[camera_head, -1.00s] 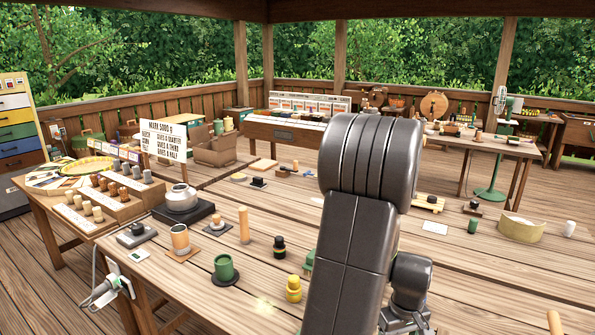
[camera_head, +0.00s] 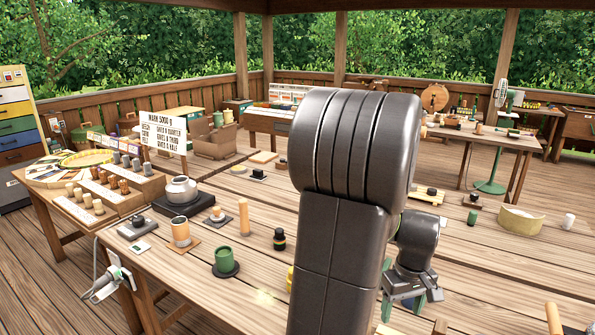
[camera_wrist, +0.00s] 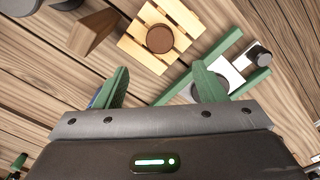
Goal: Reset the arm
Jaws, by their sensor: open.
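My arm rises large and dark in the middle of the head view and hides part of the table behind it. My gripper (camera_head: 411,298) hangs at the right of the arm, low over the wooden table (camera_head: 480,262). In the wrist view its two green fingers (camera_wrist: 161,78) stand apart with nothing between them. Ahead of them lies a pale slatted wooden rack (camera_wrist: 135,45) with a round brown piece (camera_wrist: 160,39) on it.
A pot (camera_head: 181,189) on a black base, an orange cup (camera_head: 181,232), a green cup (camera_head: 225,261) and a wooden peg (camera_head: 243,216) stand left of my arm. A round tan hoop (camera_head: 521,220) and a white cup (camera_head: 568,221) stand at right. The right front of the table is mostly bare.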

